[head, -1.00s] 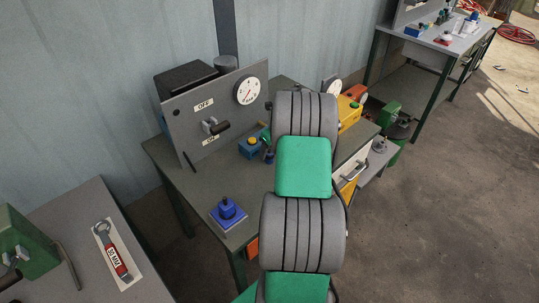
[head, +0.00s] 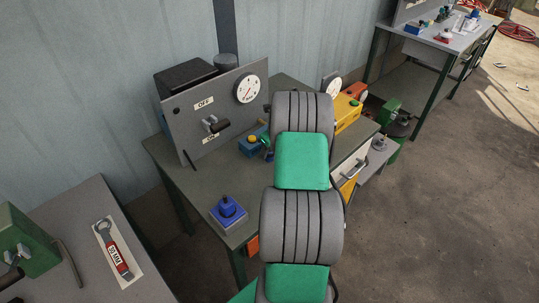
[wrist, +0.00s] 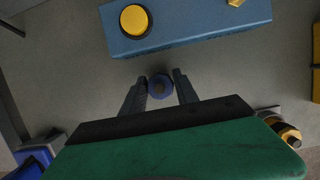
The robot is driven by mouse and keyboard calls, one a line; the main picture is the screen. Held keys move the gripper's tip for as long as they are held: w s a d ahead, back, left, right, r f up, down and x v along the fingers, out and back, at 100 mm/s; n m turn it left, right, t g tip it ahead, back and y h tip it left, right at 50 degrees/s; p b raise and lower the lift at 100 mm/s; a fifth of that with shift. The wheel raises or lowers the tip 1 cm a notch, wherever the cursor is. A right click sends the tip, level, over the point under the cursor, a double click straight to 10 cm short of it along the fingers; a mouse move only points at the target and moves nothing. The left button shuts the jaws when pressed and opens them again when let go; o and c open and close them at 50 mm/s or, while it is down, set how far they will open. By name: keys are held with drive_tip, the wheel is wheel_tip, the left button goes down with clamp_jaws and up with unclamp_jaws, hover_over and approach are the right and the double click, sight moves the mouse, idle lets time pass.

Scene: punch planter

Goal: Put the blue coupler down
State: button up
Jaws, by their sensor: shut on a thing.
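In the wrist view, my gripper (wrist: 159,90) is shut on the blue coupler (wrist: 159,85), a small round blue piece with a dark centre, seen end-on between the fingertips. It is over the grey-green bench top, just in front of a blue box with a yellow button (wrist: 183,28). I cannot tell whether the coupler touches the bench. In the head view, my arm hides most of the gripper, and the coupler cannot be made out.
A blue piece on a square base (head: 228,212) stands at the bench's near left corner. An upright grey panel with a gauge (head: 212,110) stands at the back. A black-and-yellow part (wrist: 284,132) shows at the wrist view's lower right.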

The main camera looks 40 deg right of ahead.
clamp_jaws()
